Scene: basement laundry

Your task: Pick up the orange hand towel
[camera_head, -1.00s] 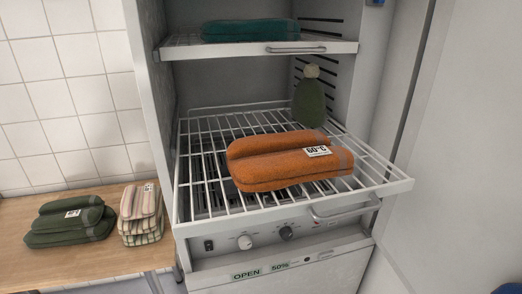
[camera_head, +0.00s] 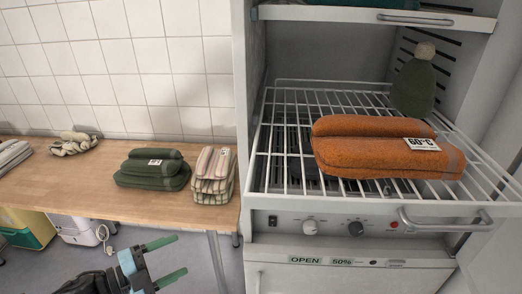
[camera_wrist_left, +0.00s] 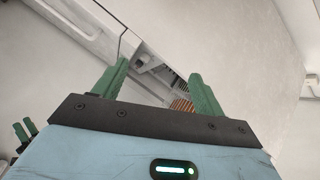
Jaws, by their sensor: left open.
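The orange hand towel (camera_head: 375,150) lies folded on a white wire rack (camera_head: 290,178) that is pulled out of the cabinet. It carries a white tag reading 60°C. My left gripper (camera_head: 166,262) is low at the left in the head view, with green fingers apart and nothing between them. It is below and well left of the towel, in front of the wooden table. In the left wrist view the open fingers (camera_wrist_left: 157,95) show, with a small orange patch beyond them, probably the towel.
A dark green folded towel (camera_head: 153,172) and a striped stack (camera_head: 213,178) lie on the wooden table (camera_head: 90,195). A dark green item (camera_head: 413,88) stands at the rack's back right. An upper shelf (camera_head: 375,15) is above. The rack handle (camera_head: 445,220) juts forward.

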